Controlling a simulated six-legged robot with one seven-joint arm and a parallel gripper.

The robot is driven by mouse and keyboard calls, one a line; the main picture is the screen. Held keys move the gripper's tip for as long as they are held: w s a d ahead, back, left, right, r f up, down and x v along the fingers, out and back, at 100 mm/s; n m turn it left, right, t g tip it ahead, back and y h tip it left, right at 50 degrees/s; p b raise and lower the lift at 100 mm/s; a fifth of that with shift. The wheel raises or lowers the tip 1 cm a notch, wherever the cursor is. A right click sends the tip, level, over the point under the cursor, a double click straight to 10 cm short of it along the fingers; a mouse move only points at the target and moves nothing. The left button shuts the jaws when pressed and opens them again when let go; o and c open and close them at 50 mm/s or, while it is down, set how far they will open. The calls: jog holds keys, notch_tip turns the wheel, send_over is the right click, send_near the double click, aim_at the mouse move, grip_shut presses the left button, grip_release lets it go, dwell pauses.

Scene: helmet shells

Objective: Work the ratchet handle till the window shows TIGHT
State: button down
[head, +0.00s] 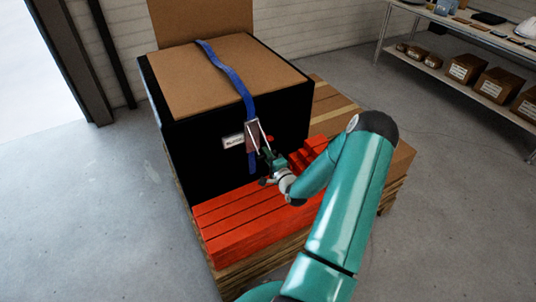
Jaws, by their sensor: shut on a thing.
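A ratchet (252,136) with a metal frame sits on a blue strap (229,73). The strap runs over the top of a large black box with a cardboard top (221,78) and down its front face. My gripper (268,152) is at the front of the box, shut on the ratchet handle, which is mostly hidden by the gripper. A small white label or window (233,142) is on the front face left of the ratchet. Its lettering is too small to read.
The box stands on a wooden pallet (331,107). Red slatted pieces (237,216) lie in front of it, below my gripper. A shelf (460,68) with cardboard boxes stands at the back right. The concrete floor at the left is clear.

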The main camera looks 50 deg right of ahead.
jog(key=w+d+f+t+h, duration=0.1)
jog(key=w+d+f+t, duration=0.1)
jog(key=w+f, duration=0.4)
jog(key=shift+w+t, duration=0.3)
jog(key=shift+t, duration=0.6)
jog(key=shift+d, duration=0.1)
jog(key=c, duration=1.4)
grip_release()
jog(key=shift+r, duration=0.1)
jog(key=v, duration=1.4)
jog(key=shift+w, duration=0.1)
